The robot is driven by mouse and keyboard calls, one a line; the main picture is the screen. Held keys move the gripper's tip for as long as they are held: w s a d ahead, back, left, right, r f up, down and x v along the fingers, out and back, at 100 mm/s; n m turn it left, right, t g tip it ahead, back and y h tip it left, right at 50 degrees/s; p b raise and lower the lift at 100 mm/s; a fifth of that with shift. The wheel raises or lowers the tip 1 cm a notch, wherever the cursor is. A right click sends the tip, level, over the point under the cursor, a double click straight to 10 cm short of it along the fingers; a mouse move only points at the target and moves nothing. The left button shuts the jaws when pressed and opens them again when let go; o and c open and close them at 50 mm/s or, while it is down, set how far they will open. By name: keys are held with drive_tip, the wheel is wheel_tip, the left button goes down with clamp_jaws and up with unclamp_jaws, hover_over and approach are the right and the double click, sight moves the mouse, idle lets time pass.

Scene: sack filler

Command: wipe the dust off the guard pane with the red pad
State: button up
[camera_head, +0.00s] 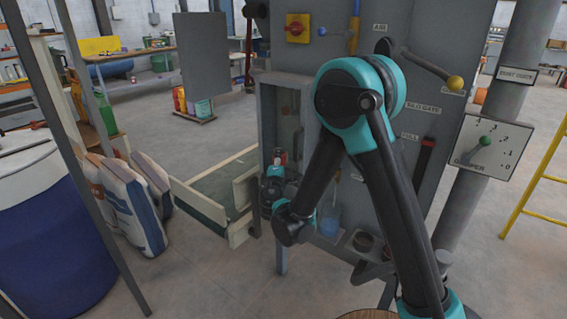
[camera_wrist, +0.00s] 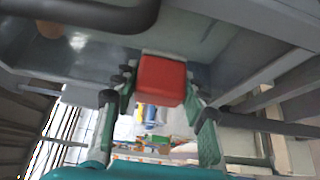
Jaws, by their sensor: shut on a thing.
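The red pad (camera_wrist: 160,80) is held between the two fingers of my gripper (camera_wrist: 160,100), with a pale strip along its far edge. In the head view the pad (camera_head: 281,157) shows as a small red patch at my gripper (camera_head: 277,172), in front of the grey-framed guard pane (camera_head: 288,108). The pane is greyish and see-through, and my wrist hides part of its lower area. In the wrist view a glossy grey surface lies beyond the pad; I cannot tell whether the pad touches it. Dust is too faint to make out.
A dark handle bar (camera_wrist: 85,12) crosses close above in the wrist view. The grey machine panel (camera_head: 350,60) carries a yellow-ended lever (camera_head: 435,70) and a red switch (camera_head: 297,28). Sacks (camera_head: 130,205) and a blue drum (camera_head: 50,230) stand left. A clear blue-tinted container (camera_head: 330,218) sits below.

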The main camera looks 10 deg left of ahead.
sight(286, 156)
drive_tip(key=shift+w+a, duration=0.6)
drive_tip(key=shift+a, duration=0.7)
drive_tip(key=shift+w+a, duration=0.65)
drive_tip(key=shift+a, duration=0.6)
drive_tip(key=shift+w+a, duration=0.6)
drive_tip(key=shift+a, duration=0.7)
drive_tip(key=shift+s+r, duration=0.1)
drive_tip(key=shift+r, duration=0.6)
drive_tip(key=shift+s+d, duration=0.45)
drive_tip(key=shift+d, duration=0.4)
drive_tip(key=shift+s+d, duration=0.4)
drive_tip(key=shift+d, duration=0.45)
drive_tip(key=shift+s+d, duration=0.45)
drive_tip(key=shift+d, duration=0.75)
drive_tip(key=shift+s+d, duration=0.4)
drive_tip(key=shift+d, duration=0.8)
drive_tip(key=shift+s+d, duration=0.45)
drive_tip(key=shift+d, duration=0.75)
drive_tip(key=shift+a, duration=0.1)
drive_tip(key=shift+w+a, duration=0.35)
drive_tip(key=shift+a, duration=0.55)
drive_tip(key=shift+w+a, duration=0.3)
drive_tip(key=shift+a, duration=0.55)
drive_tip(key=shift+w+a, duration=0.5)
drive_tip(key=shift+a, duration=0.65)
drive_tip(key=shift+w+a, duration=0.5)
drive_tip(key=shift+a, duration=0.65)
drive_tip(key=shift+w+a, duration=0.5)
drive_tip(key=shift+a, duration=0.65)
